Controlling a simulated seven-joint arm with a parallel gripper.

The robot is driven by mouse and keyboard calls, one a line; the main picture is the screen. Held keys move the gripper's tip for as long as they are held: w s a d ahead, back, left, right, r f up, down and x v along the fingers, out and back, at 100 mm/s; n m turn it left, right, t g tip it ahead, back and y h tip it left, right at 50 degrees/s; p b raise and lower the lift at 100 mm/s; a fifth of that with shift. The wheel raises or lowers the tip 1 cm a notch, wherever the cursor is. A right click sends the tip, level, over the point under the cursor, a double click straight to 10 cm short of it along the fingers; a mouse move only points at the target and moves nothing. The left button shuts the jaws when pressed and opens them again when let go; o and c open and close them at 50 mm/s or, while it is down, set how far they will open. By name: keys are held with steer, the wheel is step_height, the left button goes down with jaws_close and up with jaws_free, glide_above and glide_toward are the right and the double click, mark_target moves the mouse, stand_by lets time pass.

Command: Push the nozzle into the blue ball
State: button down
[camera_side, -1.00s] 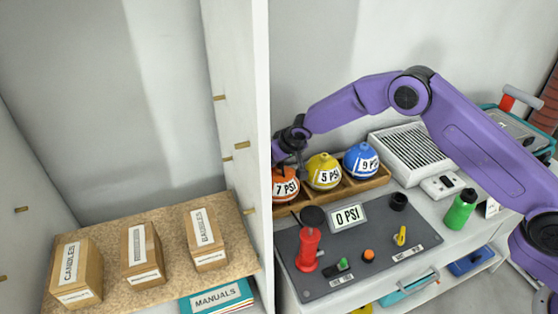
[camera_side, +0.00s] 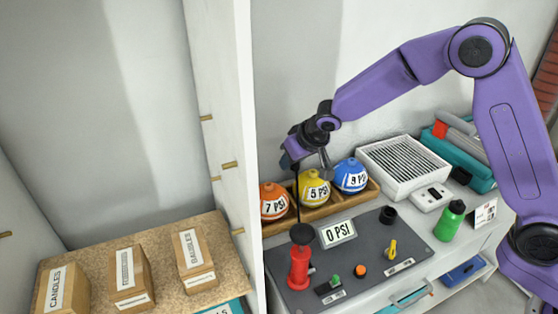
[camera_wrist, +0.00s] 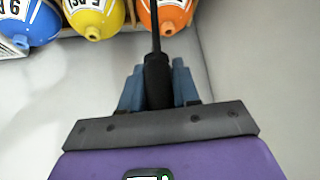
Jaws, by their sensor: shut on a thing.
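My gripper (camera_wrist: 158,88) is shut on the black nozzle (camera_wrist: 157,78), which sits between its two blue-grey fingers. A thin black hose leads from the nozzle; in the side view the hose (camera_side: 298,195) hangs down to the red pump (camera_side: 299,268). In the side view my gripper (camera_side: 289,162) is above the balls, near the orange and yellow ones, and its fingertips are hard to make out. The blue ball (camera_side: 351,176), marked 9 PSI, is at the right end of the row, apart from the nozzle. It also shows at the wrist view's upper left (camera_wrist: 34,24).
The yellow ball (camera_side: 314,189) and orange ball (camera_side: 274,203) share the wooden rack (camera_side: 318,212) with the blue ball. A grey panel (camera_side: 345,262) with a 0 PSI display (camera_side: 338,233) lies in front. A white shelf wall (camera_side: 228,120) stands at left; a white vent box (camera_side: 402,165) is at right.

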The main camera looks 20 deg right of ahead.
steer(key=s+d+r, duration=0.2)
steer(key=s, duration=0.2)
steer(key=w+d+f+m+h, duration=0.1)
steer(key=w+d, duration=0.5)
steer(key=d, duration=0.6)
steer(key=w+d+f+m+h, duration=0.2)
steer(key=w+d+m, duration=0.3)
steer(key=d, duration=0.7)
steer(key=shift+w+f, duration=0.75)
steer(key=shift+w, duration=0.2)
steer(key=shift+f, duration=0.1)
glide_above(352, 158)
steer(key=shift+f, duration=2.8)
steer(key=shift+f, duration=1.4)
steer(key=shift+c, duration=0.8)
jaws_free()
